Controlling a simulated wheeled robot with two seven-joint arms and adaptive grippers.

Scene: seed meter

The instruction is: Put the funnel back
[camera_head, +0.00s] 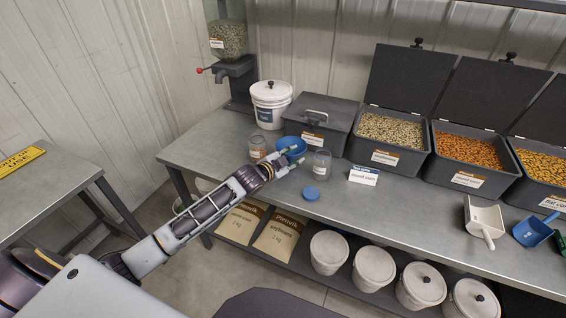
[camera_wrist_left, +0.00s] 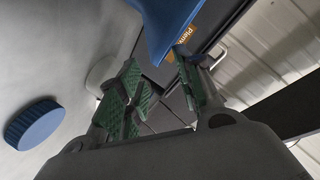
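The blue funnel (camera_head: 289,142) is in the middle of the head view, behind my left gripper's fingertips. In the left wrist view the funnel (camera_wrist_left: 168,22) shows at the top, its narrow end near the fingertips. My left gripper (camera_head: 294,156) has its green-padded fingers apart in the left wrist view (camera_wrist_left: 162,88), with a gap between them and no clear grip on the funnel. What supports the funnel is hidden. A clear empty jar (camera_head: 321,164) stands just right of the gripper. A blue lid (camera_head: 311,193) lies in front of it. My right gripper is not in view.
A partly filled jar (camera_head: 257,147) stands left of the funnel. Behind are a white bucket (camera_head: 271,113) and a closed grey bin (camera_head: 325,112). Open seed bins (camera_head: 391,131) line the right. A small sign (camera_head: 363,177) stands right of the jar. Scoops (camera_head: 484,218) lie farther right.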

